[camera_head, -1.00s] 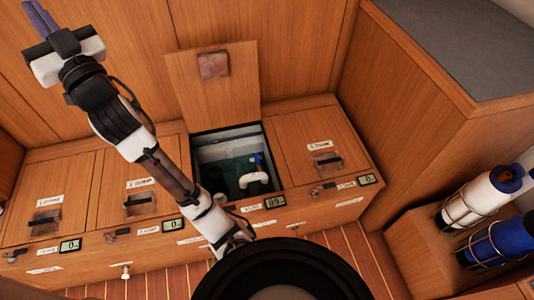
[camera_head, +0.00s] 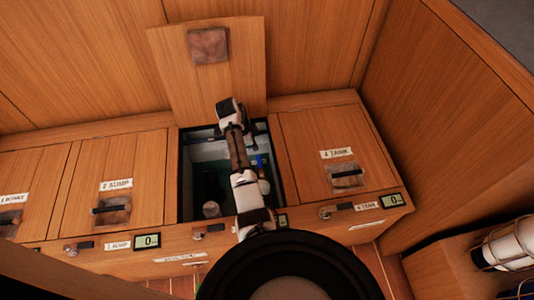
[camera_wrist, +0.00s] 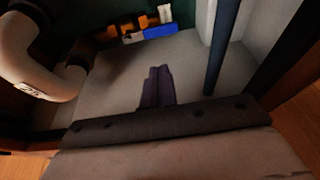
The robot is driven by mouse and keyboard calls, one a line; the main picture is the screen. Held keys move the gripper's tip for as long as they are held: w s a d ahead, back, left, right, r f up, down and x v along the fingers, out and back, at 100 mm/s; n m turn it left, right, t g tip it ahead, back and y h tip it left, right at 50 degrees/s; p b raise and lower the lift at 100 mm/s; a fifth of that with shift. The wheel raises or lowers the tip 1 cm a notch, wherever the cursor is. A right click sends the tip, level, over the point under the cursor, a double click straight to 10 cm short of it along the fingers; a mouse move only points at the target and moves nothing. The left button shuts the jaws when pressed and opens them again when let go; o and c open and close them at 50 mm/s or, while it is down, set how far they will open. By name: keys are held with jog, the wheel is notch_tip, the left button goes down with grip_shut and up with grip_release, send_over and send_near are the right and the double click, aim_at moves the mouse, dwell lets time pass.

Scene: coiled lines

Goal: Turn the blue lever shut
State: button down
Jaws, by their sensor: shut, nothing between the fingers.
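The blue lever (camera_head: 262,162) shows as a small blue upright piece in the open locker, just right of my forearm and above a white pipe (camera_head: 264,186). In the wrist view a short bright blue bar (camera_wrist: 160,32) lies beside orange pieces at the top; I cannot tell whether it is the lever. My gripper (camera_wrist: 157,68) is shut and empty, its dark purple fingers together over a pale surface. They are apart from the blue bar in the picture. In the head view my wrist is over the locker's back part and the fingertips are hidden.
The open locker (camera_head: 186,180) has a raised lid (camera_head: 240,75) behind it. A white bent pipe (camera_wrist: 30,70) is at left in the wrist view, and a dark blue rod (camera_wrist: 222,45) at right. Closed lids (camera_head: 325,125) flank the locker.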

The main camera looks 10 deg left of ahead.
jog(key=b+x, duration=0.2)
jog(key=x, duration=0.9)
jog(key=shift+b, duration=0.3)
jog(key=shift+w+r, duration=0.1)
jog(key=shift+w, duration=0.05)
